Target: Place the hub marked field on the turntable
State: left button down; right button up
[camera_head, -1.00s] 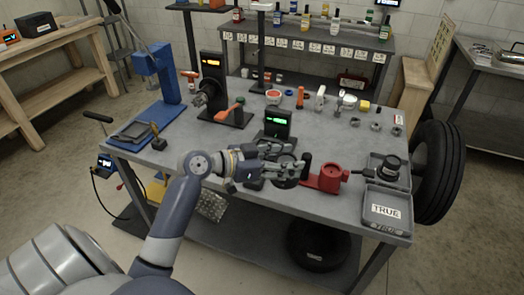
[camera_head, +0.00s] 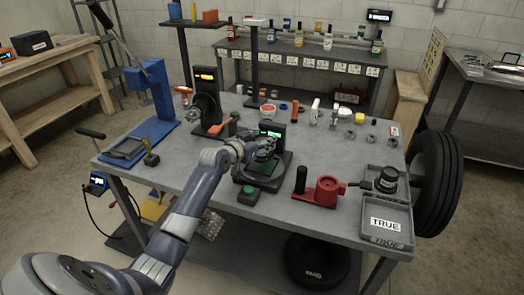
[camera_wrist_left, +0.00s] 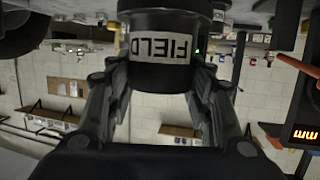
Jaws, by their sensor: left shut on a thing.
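My left gripper (camera_head: 266,150) is shut on the dark cylindrical hub marked FIELD (camera_wrist_left: 165,22). In the left wrist view the white FIELD label appears upside down, between the two fingers. In the head view the gripper mostly hides the hub. The gripper is over a dark unit (camera_head: 279,180) with a green-lit display (camera_head: 272,133) behind it, which looks like the turntable. A green patch shows on its top. I cannot tell whether the hub touches it. My right gripper is not in view.
A green button box (camera_head: 248,195) sits in front of the unit. A red fixture (camera_head: 327,190) with a black upright handle stands to the right. Beyond it, a grey case marked TRUE (camera_head: 387,224) lies near a dark hub (camera_head: 387,180). A blue press (camera_head: 152,95) stands left.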

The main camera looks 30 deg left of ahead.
pick_arm(q)
jog(key=shift+f, duration=1.8)
jog(key=c, duration=0.8)
grip_release()
jog(key=shift+f, duration=0.25)
jog(key=shift+o, duration=0.2)
jog(key=shift+s+r, duration=0.1)
jog(key=shift+s, duration=0.05)
jog(key=v, duration=1.2)
jog(key=shift+b, duration=0.3)
